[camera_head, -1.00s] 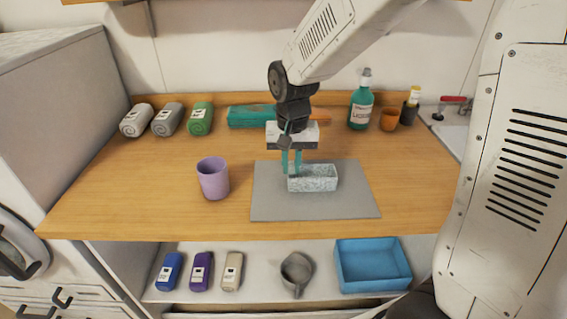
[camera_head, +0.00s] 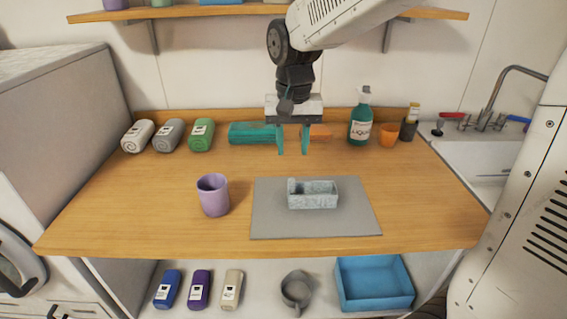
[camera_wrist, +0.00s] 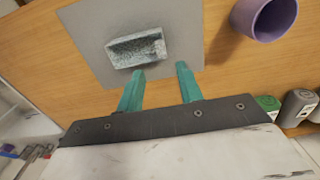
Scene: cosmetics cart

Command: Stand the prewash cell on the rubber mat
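A speckled grey open-topped box (camera_head: 315,201), which I take for the prewash cell, rests upright on the grey rubber mat (camera_head: 270,226). A small raised piece shows at its left end. In the wrist view the box (camera_wrist: 137,48) lies on the mat (camera_wrist: 88,38), just beyond my left fingertip in the picture. My gripper (camera_head: 292,150) is open, with its two teal fingers apart and nothing between them. It hangs above the table behind the box, clear of it. The wrist view also shows the open fingers (camera_wrist: 160,70).
A purple cup (camera_head: 213,200) stands left of the mat. A blue bin (camera_head: 375,300) and grey jug (camera_head: 296,288) sit on the lower shelf. The table's front-left is clear.

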